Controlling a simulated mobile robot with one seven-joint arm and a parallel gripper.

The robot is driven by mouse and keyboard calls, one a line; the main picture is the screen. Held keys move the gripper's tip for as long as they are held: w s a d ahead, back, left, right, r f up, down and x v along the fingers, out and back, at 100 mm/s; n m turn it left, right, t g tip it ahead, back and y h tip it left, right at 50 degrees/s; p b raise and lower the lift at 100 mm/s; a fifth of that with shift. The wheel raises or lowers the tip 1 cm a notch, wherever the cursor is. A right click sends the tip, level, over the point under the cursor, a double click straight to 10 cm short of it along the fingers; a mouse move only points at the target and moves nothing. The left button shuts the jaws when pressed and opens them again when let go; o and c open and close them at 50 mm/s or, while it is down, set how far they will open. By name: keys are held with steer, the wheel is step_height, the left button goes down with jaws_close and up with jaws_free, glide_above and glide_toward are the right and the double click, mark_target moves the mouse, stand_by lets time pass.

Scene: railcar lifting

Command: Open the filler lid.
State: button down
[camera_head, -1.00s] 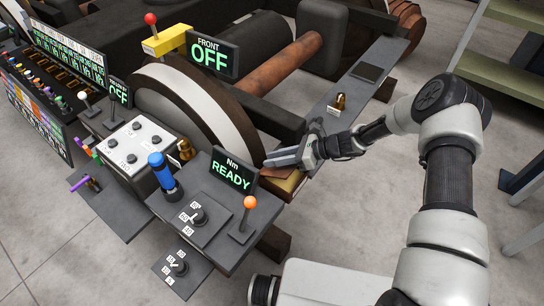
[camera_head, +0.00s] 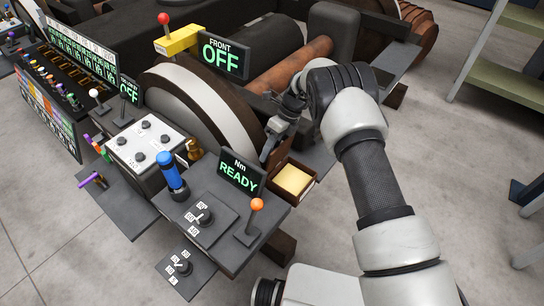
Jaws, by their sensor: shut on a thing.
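The filler box (camera_head: 310,190) is a small brown box right of the "Nm READY" display. Its top is uncovered, and a yellow pad (camera_head: 293,180) shows inside. My gripper (camera_head: 267,152) is at the box's back left side, fingers pointing down, shut on what appears to be the filler lid. The lid itself is mostly hidden by the fingers and the display, so its exact angle cannot be told.
The "Nm READY" display (camera_head: 242,172) stands close left of my gripper. An orange-knobbed lever (camera_head: 256,205) and a blue handle (camera_head: 167,172) rise from the console. The large wheel (camera_head: 190,105) is just behind.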

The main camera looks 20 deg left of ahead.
steer(key=shift+w+a+f+h+b, duration=0.15)
steer(key=shift+a+f+h+b, duration=0.1)
steer(key=shift+h+b, duration=0.2)
steer(key=shift+r, duration=0.1)
steer(key=c, duration=1.5)
jaws_free()
steer(key=v, duration=0.8)
steer(key=p+v, duration=0.1)
steer(key=v, duration=0.8)
steer(key=shift+w+r, duration=0.15)
steer(key=shift+w, duration=0.15)
